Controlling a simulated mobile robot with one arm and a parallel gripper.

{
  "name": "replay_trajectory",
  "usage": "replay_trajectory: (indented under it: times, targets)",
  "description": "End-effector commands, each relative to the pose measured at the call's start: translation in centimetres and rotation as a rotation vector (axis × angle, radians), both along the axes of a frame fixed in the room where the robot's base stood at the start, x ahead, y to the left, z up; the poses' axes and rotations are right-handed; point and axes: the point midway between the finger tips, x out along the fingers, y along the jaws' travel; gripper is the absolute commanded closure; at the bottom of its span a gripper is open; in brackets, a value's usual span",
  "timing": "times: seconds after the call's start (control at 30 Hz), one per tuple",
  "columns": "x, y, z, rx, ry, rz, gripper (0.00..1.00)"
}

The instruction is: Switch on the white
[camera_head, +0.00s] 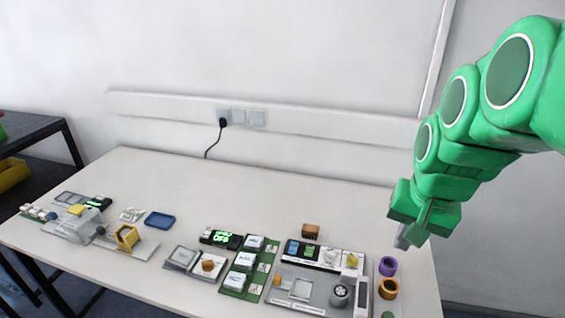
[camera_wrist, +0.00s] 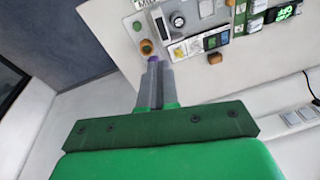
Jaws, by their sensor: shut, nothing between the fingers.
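My gripper (camera_head: 403,240) is shut and empty. It is above the right end of the table, near the purple ring (camera_head: 388,266). In the wrist view, its two grey fingers (camera_wrist: 154,64) lie together, with their tips seen against the purple ring. Several white parts are in view, and I cannot tell which one the task means. A grey-white panel (camera_head: 300,290) with a small screen, a dark round knob (camera_head: 340,295) and a yellow piece lies left of my gripper.
An orange ring (camera_head: 389,288) stands by the purple one. A brown block (camera_head: 310,231) sits behind the panel. A blue tray (camera_head: 160,220) and a clear machine (camera_head: 75,225) are at left. Wall sockets (camera_head: 248,117) hold a black plug. The table's back strip is clear.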

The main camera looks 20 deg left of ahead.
Motion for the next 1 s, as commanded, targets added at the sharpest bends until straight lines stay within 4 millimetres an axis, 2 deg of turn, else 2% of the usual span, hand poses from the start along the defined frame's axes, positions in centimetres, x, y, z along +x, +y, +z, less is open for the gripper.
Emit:
replay_trajectory:
  times: [0.03, 0.2, 0.47, 1.0]
  targets:
    - [1.4, 0.6, 0.7, 0.005, -0.017, -0.006, 1.00]
    - [5.1, 2.4, 1.9, 0.012, -0.047, -0.028, 1.00]
    - [9.6, 5.1, 2.7, 0.000, -0.059, -0.043, 1.00]
    - [17.0, 12.1, 1.6, -0.052, -0.046, -0.040, 1.00]
